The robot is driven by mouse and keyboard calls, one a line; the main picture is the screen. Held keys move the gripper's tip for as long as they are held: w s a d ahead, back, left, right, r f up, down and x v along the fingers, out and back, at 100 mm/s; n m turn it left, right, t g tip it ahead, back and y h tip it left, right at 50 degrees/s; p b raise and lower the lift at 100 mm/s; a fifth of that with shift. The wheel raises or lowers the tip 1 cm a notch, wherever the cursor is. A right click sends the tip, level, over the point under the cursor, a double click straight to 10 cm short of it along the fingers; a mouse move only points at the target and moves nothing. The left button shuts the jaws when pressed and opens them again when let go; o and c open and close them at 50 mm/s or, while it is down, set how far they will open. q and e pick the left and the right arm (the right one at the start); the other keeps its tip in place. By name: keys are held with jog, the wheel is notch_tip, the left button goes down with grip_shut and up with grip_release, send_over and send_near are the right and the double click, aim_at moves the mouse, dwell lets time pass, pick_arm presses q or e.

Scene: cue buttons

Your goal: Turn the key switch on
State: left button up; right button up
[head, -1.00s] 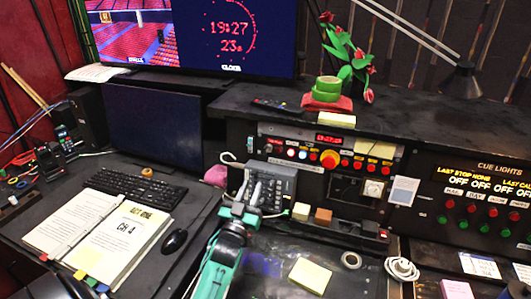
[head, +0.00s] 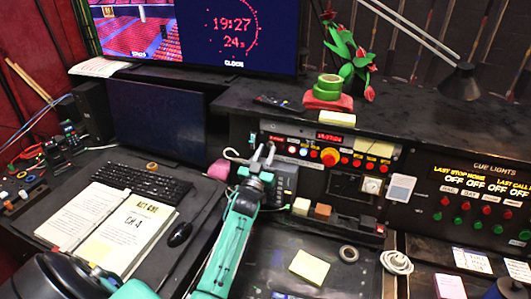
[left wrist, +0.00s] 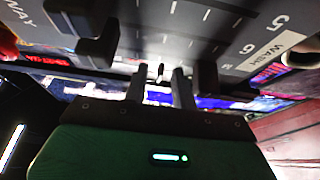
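My left gripper (head: 263,152) reaches from below over the grey fader unit, its two fingers apart and nothing seen between them. The fingertips are just below the left end of the red-lit button panel (head: 318,150). In the left wrist view the open fingers (left wrist: 158,82) frame a small pale upright piece that I cannot identify. A pale round knob on a light plate (head: 372,186), right of the gripper, may be the key switch; its position is too small to tell. My right gripper is not in view.
A red mushroom button (head: 330,157) juts from the panel. A tape roll (head: 348,254) and yellow notes (head: 309,267) lie in front. The keyboard (head: 147,183) and open script (head: 112,226) lie left.

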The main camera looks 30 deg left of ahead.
pick_arm(q)
grip_shut()
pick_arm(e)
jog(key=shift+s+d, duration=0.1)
